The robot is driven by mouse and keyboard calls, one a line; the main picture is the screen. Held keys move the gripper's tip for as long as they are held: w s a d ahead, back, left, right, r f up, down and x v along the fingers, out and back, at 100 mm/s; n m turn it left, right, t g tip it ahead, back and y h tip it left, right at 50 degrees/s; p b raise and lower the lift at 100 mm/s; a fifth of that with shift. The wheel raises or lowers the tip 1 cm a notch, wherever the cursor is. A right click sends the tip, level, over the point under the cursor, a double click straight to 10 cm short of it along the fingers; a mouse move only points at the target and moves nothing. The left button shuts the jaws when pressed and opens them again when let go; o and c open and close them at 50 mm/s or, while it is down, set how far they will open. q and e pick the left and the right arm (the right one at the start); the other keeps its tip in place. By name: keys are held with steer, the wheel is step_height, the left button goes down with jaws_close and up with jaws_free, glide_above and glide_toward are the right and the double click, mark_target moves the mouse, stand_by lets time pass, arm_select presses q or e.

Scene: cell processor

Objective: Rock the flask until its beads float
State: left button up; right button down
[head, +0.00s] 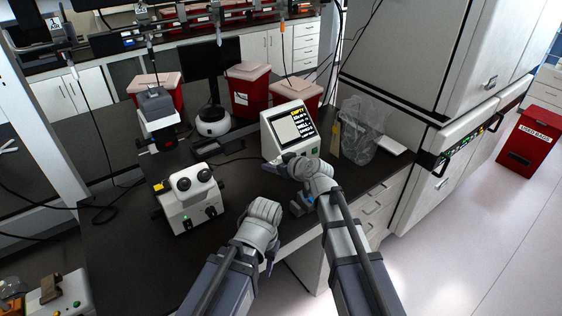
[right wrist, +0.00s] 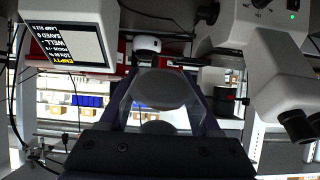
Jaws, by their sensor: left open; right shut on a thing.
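My right gripper (right wrist: 163,110) is shut on the flask (right wrist: 165,88), a pale, rounded, see-through piece between the two purple fingers in the right wrist view. In the head view this gripper (head: 301,168) is in front of the screen device, above the bench edge, and its wrist largely hides the flask. I cannot make out any beads or whether they float. My left gripper (head: 268,232) is lower in the head view, near the bench's front edge. It is open, and nothing shows in it.
A white device with a screen (head: 288,128) reading "EMPTY" stands just behind my right gripper. A white microscope-like unit (head: 190,199) stands left of my left gripper. A clear bag (head: 358,130) and several red bins line the bench.

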steer(key=shift+f+b, duration=0.2)
steer(key=shift+b, duration=0.1)
steer(key=t+y+b, duration=0.1)
steer(key=b, duration=0.1)
steer(key=t+b, duration=0.1)
steer(key=b, duration=0.2)
steer(key=shift+f+y+b, duration=0.3)
steer(key=shift+y+b, duration=0.05)
steer(key=shift+y, duration=0.05)
steer(key=shift+r+t+b, duration=0.1)
steer(key=shift+t+b, duration=0.3)
steer(key=shift+r+y, duration=0.25)
steer(key=shift+y, duration=0.05)
steer(key=shift+r, duration=0.1)
